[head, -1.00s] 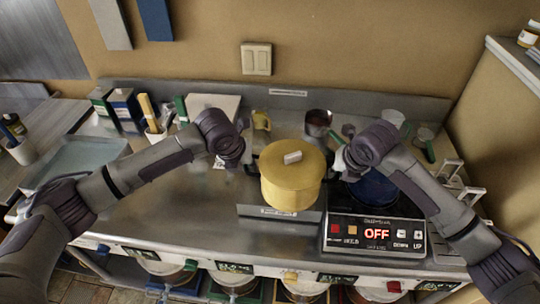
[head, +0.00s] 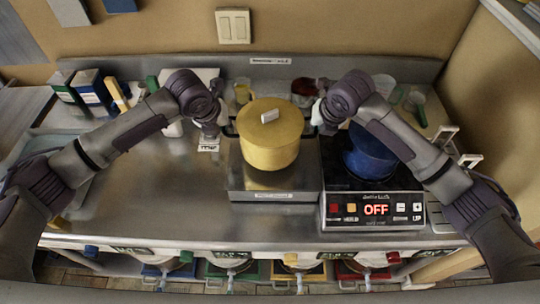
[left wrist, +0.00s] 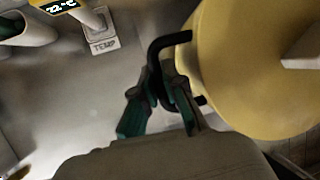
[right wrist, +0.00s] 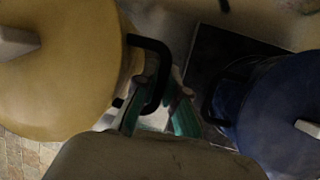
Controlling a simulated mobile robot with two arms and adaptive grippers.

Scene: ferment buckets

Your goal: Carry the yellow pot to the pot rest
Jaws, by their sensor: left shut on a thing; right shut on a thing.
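The yellow pot (head: 270,145), lidded with a pale knob, is upright between my two grippers. My left gripper (head: 226,131) is shut on its left black handle, which shows in the left wrist view (left wrist: 155,62). My right gripper (head: 319,124) is shut on its right black handle, which shows in the right wrist view (right wrist: 162,62). The pot is over the grey metal pot rest (head: 239,178), a low block with a label on its front. I cannot tell whether the pot's base touches it.
A blue pot (head: 370,158) stands on the hotplate (head: 337,187) just right, close to my right gripper; its display reads OFF. A thermometer (left wrist: 100,35) lies left of the yellow pot. Cups and cartons (head: 92,92) line the back. The counter (head: 165,195) is clear at front left.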

